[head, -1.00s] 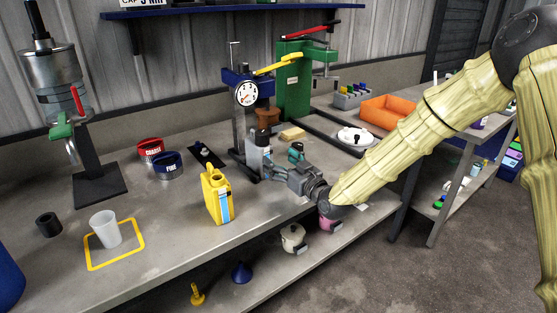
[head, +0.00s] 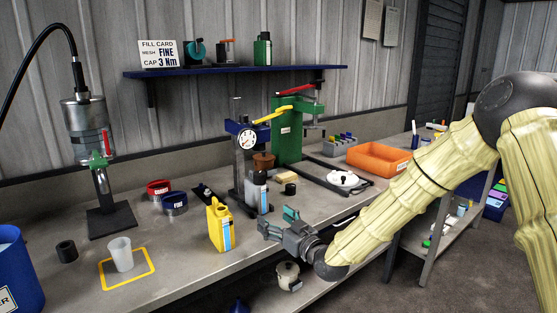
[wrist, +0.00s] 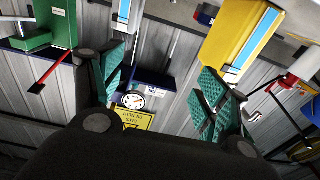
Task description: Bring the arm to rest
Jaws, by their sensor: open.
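My gripper (head: 278,220) is open with nothing between its fingers, near the front edge of the grey bench (head: 190,237). In the wrist view the teal finger pads (wrist: 165,82) stand wide apart. My arm reaches in from the right. A grey bottle with a white label (head: 257,192) stands on the bench beyond the gripper, apart from it. A small black cap (head: 290,189) lies to the right of that bottle. A yellow can (head: 220,226) stands left of the gripper, apart from it, and also shows in the wrist view (wrist: 240,40).
A press with a dial (head: 246,140) and a green press (head: 289,135) stand behind. An orange tray (head: 379,158) is at right. A translucent cup (head: 121,255) stands in a yellow outline. A white pot (head: 288,275) sits on the lower shelf. The floor (head: 440,285) at right is clear.

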